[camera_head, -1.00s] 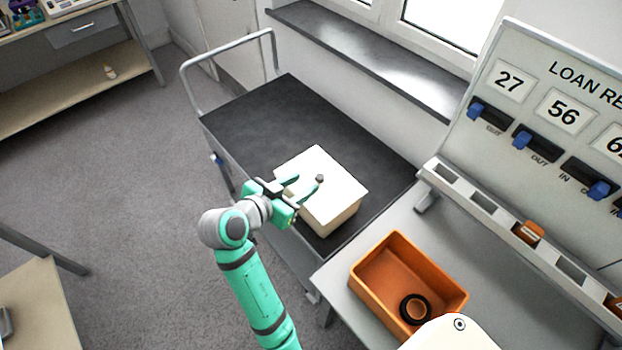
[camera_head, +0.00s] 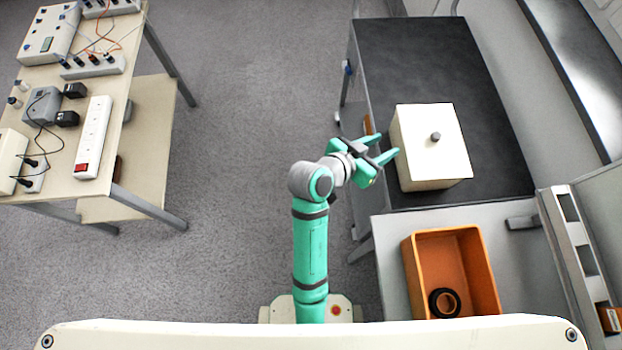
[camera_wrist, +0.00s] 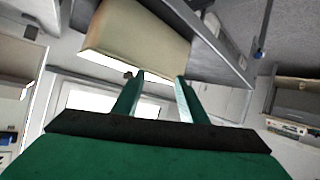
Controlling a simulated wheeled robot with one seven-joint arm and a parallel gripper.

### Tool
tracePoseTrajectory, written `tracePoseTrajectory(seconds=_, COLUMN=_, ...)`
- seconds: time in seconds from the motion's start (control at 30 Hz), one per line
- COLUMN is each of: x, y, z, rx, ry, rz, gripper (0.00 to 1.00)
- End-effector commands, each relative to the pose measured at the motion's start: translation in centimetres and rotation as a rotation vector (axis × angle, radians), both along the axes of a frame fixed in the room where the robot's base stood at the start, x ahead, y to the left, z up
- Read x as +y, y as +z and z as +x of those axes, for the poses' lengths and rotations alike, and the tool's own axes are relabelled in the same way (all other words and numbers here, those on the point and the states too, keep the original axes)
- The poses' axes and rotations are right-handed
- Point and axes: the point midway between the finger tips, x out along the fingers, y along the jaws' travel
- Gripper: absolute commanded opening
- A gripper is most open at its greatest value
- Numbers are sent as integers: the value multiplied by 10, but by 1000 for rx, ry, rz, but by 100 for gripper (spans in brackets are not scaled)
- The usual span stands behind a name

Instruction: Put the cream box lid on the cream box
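The cream box (camera_head: 417,186) stands on the dark top of a trolley, and it also shows in the wrist view (camera_wrist: 140,32). The cream box lid (camera_head: 420,119) lies flat on top of the box and looks level, covering its opening. A small dark knob (camera_head: 435,136) sits on the lid, and the knob also shows in the wrist view (camera_wrist: 128,75). My gripper (camera_head: 387,147) is open and empty at the left edge of the box, clear of the knob. Its two fingers (camera_wrist: 160,78) are apart in the wrist view with nothing between them.
An orange bin (camera_head: 413,277) with a black ring (camera_head: 444,302) stands on the grey bench in front of the trolley. The trolley top (camera_head: 430,55) is bare behind the box. A table with a power strip (camera_head: 93,137) and devices stands at left. The floor between is clear.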

Motion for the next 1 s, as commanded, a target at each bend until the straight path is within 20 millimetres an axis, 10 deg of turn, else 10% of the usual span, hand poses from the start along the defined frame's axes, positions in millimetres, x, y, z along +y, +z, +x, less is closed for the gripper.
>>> tracePoseTrajectory(seconds=0.5, x=113, y=-90, z=-86, rx=19, ry=614, rz=-7, gripper=39)
tracePoseTrajectory(seconds=1.0, x=182, y=-52, z=-221, rx=-192, ry=871, rz=52, gripper=39)
